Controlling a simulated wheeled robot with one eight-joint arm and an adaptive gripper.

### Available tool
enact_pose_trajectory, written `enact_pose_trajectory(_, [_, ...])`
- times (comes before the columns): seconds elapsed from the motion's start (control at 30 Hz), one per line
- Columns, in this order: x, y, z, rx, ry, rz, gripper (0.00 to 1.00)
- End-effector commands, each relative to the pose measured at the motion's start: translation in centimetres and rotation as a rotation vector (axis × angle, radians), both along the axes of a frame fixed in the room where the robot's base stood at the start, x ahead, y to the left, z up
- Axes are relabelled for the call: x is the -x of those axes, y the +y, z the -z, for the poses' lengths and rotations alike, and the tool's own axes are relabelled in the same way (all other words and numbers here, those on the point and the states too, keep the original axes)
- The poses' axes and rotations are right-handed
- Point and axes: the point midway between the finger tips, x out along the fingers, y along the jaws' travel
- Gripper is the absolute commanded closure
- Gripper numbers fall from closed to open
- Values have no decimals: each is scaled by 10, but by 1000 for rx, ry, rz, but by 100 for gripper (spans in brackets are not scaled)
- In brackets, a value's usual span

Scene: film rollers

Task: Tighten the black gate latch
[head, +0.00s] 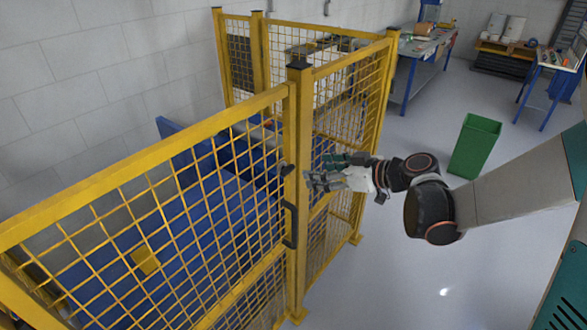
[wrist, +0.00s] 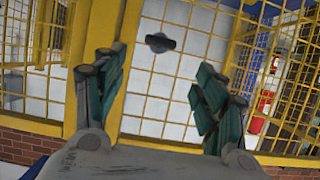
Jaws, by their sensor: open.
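The black gate latch (head: 287,170) is a small dark piece on the yellow gate frame, above a long black pull handle (head: 290,225). In the wrist view a dark oval knob (wrist: 160,43), which looks like the latch, shows ahead between the finger lines, near the top. My gripper (head: 314,174) is just right of the gate post, close to the latch's height. In the wrist view my gripper (wrist: 158,72) has its teal-padded fingers spread wide, with nothing between them. The fingers appear apart from the latch; the exact gap cannot be told.
The yellow mesh fence (head: 150,160) encloses a blue machine (head: 90,245). A post with a black cap (head: 299,68) stands beside my gripper. A green bin (head: 474,146) and blue workbenches (head: 425,45) are behind, right.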

Motion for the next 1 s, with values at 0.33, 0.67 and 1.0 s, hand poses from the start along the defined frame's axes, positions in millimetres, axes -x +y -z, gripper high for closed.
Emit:
enact_pose_trajectory(0.33, [-38, 51, 27, 1, 1, -3, 35])
enact_pose_trajectory(0.67, [-57, 73, 39, 1, 0, 1, 35])
enact_pose_trajectory(1.0, [-58, 74, 39, 0, 1, 1, 42])
